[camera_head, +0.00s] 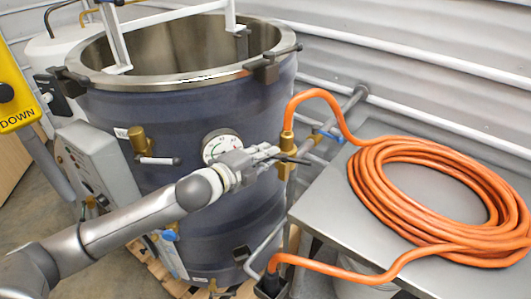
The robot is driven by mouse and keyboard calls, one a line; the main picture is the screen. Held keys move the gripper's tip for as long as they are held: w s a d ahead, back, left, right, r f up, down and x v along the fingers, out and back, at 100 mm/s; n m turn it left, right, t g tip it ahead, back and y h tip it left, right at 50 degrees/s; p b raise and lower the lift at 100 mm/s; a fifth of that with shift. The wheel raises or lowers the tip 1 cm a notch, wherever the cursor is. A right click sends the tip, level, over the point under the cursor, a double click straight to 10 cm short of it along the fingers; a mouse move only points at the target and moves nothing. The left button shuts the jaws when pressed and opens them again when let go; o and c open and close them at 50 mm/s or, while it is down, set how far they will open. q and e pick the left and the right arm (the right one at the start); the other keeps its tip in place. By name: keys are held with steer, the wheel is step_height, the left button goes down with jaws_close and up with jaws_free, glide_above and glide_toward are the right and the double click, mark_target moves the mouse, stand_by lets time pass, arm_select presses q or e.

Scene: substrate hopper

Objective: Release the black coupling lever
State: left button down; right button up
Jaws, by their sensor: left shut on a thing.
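The brass coupling (286,141) stands upright beside the dark tank, with the orange hose (312,93) leaving its top. A thin black lever (297,161) shows at the coupling, just past my left fingertips. My left gripper (274,157) reaches in from the left, in front of the tank, and is shut on the lever at the coupling. The fingers partly hide the lever, so its exact angle is hard to tell. My right gripper is not in view.
The large dark tank (125,130) with an open steel top fills the middle. A pressure gauge (219,143) sits just behind my left gripper. A blue-handled valve (329,135) is right of the coupling. A grey table (330,205) carries the coiled orange hose.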

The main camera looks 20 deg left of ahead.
arm_select(q)
steer(key=c, duration=1.5)
jaws_free()
steer(key=shift+v, duration=6)
steer(key=shift+d, duration=0.1)
